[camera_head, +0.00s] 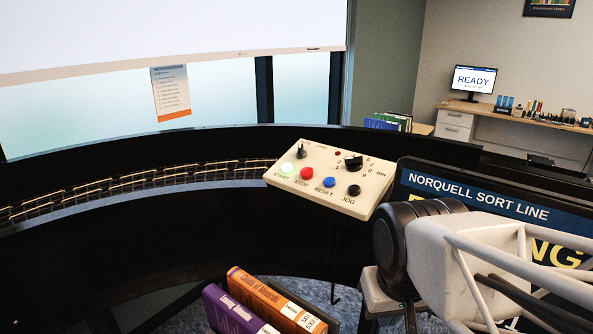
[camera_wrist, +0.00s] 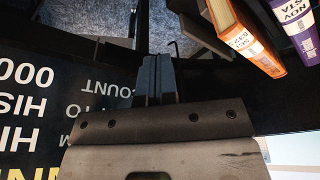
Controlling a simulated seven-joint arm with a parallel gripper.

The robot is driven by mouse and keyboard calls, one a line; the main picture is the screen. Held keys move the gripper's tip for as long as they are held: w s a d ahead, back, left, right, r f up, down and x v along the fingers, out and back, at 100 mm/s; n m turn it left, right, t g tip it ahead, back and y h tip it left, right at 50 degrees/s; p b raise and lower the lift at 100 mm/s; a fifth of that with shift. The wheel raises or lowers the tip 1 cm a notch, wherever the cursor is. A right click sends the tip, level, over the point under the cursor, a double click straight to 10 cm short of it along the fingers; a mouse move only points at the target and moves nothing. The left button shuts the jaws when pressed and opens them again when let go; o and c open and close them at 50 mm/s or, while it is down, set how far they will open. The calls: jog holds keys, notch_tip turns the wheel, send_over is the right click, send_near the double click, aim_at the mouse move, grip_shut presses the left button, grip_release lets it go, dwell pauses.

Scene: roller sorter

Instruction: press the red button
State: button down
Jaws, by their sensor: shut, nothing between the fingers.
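The red button (camera_head: 306,173) sits on a cream control panel (camera_head: 335,199), above the label STOP. In the head view my arm stands at the lower right, and the fingers cannot be made out there. My gripper is apart from the red button.
A curved black conveyor with rollers (camera_head: 140,180) runs left of the panel. A purple book (camera_head: 232,310) and an orange book (camera_head: 268,298) stand at bottom centre. A NORQUELL SORT LINE sign (camera_head: 480,199) is right of the panel. A monitor (camera_head: 473,80) reads READY.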

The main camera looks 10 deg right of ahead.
jog(key=shift+w+r, duration=0.1)
dwell(0.3)
notch_tip(320, 180, up, 23)
jog(key=n+t+y, duration=0.3)
jog(key=t+y, duration=0.2)
send_over(304, 174)
jog(key=s+a, duration=0.2)
jog(key=shift+r, duration=0.2)
jog(key=shift+f, duration=0.1)
jog(key=shift+w+d+f, duration=0.35)
jog(key=shift+f, duration=1)
jog(key=shift+w+d+f, duration=0.3)
jog(key=shift+f, duration=1.05)
jog(key=shift+w+d+f, duration=0.35)
jog(key=shift+f, duration=1)
